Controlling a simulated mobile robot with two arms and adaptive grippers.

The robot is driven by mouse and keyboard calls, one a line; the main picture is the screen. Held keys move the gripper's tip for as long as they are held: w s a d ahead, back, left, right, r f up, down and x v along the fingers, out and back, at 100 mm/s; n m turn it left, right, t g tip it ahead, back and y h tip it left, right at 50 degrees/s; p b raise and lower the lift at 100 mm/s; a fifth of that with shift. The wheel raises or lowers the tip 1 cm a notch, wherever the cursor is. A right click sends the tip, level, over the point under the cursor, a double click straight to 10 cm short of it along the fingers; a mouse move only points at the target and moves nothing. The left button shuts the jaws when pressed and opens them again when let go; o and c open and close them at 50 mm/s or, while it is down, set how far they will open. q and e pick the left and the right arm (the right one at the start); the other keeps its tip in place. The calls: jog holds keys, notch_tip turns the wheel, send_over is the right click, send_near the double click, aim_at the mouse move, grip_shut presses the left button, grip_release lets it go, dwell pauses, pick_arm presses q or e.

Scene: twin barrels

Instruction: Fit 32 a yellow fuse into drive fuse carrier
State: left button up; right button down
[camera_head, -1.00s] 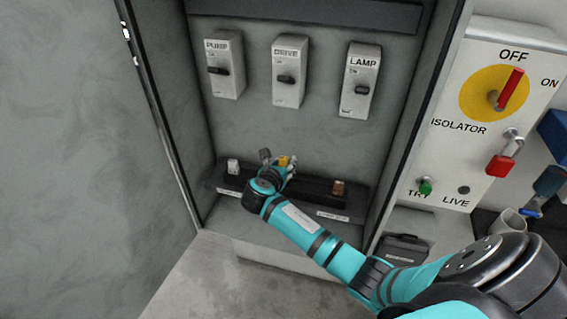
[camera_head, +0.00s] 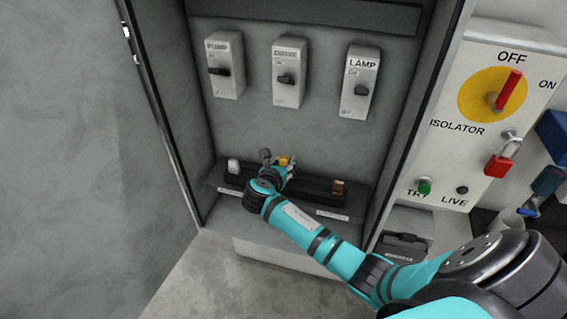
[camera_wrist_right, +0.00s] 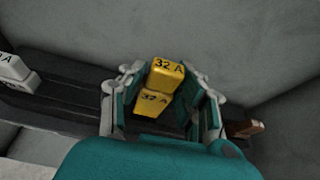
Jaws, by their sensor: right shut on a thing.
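The yellow fuse (camera_head: 283,161) is at the middle of a black rail (camera_head: 313,188) low in the cabinet. In the right wrist view the yellow fuse (camera_wrist_right: 160,88) shows two faces marked 32 A. My right gripper (camera_head: 280,166) is shut on it, and in the wrist view the fingers (camera_wrist_right: 164,95) stand on both sides of it. Its lower end is hidden, so I cannot tell whether it is clear of the rail. The white DRIVE unit (camera_head: 288,95), with a dark knob, is on the back wall above. My left gripper is not in view.
The PUMP unit (camera_head: 224,85) and LAMP unit (camera_head: 360,95) flank the DRIVE unit. A white fuse (camera_head: 233,166) and a brown fuse (camera_head: 338,187) are on the rail. The cabinet's side walls bound the space. An isolator panel (camera_head: 470,140) with a red padlock (camera_head: 498,166) is at right.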

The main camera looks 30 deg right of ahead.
jog(key=shift+f+b, duration=1.5)
jog(key=shift+f, duration=1.25)
jog(key=c, duration=0.9)
grip_release()
jog(key=shift+a+f, duration=0.1)
jog(key=shift+f, duration=0.05)
jog(key=shift+o, duration=0.2)
jog(key=shift+f, duration=0.1)
jog(key=shift+s, duration=0.15)
jog(key=v, duration=1.2)
jog(key=shift+r, duration=0.3)
